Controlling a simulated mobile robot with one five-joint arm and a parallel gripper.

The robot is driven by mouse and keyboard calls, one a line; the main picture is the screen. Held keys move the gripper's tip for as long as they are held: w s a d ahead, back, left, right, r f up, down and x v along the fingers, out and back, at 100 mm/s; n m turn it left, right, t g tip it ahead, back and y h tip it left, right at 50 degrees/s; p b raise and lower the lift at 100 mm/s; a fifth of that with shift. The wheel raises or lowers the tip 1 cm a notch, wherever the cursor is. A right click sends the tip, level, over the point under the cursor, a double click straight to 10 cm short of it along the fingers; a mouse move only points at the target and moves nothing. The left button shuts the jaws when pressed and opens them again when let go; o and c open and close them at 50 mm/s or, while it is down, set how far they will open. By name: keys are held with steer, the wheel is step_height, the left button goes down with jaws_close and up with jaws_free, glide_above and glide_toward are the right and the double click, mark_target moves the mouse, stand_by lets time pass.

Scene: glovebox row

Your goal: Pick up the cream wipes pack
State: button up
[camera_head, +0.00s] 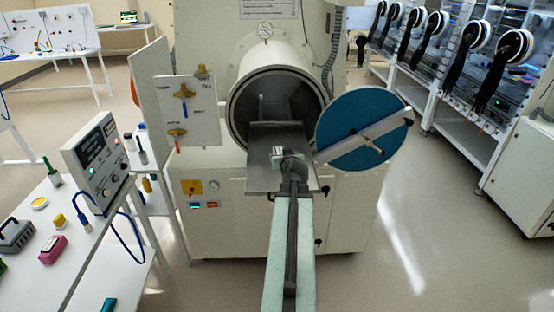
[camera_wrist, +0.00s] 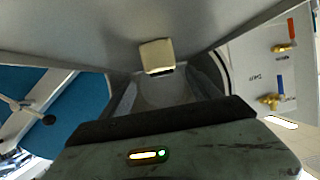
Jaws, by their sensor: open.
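The cream wipes pack (camera_wrist: 157,55) is a small pale block with a dark lower edge in the wrist view. It lies on the grey metal tray (camera_head: 262,180) at the mouth of the round chamber. My gripper (camera_wrist: 166,88) is open, with its dark fingers apart and the pack beyond them, near the middle of the gap. Nothing is seen between the fingers. In the head view my gripper (camera_head: 291,166) is over the tray, and my arm hides part of the tray.
The blue round door (camera_head: 352,128) stands open right of the chamber (camera_head: 270,85). A valve panel (camera_head: 188,110) is on its left. A bench (camera_head: 60,215) at left holds a meter (camera_head: 100,160) and several small items. The floor at right is clear.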

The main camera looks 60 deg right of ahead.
mark_target(280, 153)
steer(key=shift+w+x, duration=0.2)
steer(key=shift+x, duration=0.9)
steer(key=b+x, duration=0.1)
steer(key=x, duration=0.3)
steer(key=shift+w+b, duration=0.2)
steer(key=shift+b, duration=0.2)
steer(key=shift+s+a, duration=0.1)
steer(key=shift+c, duration=0.6)
jaws_close()
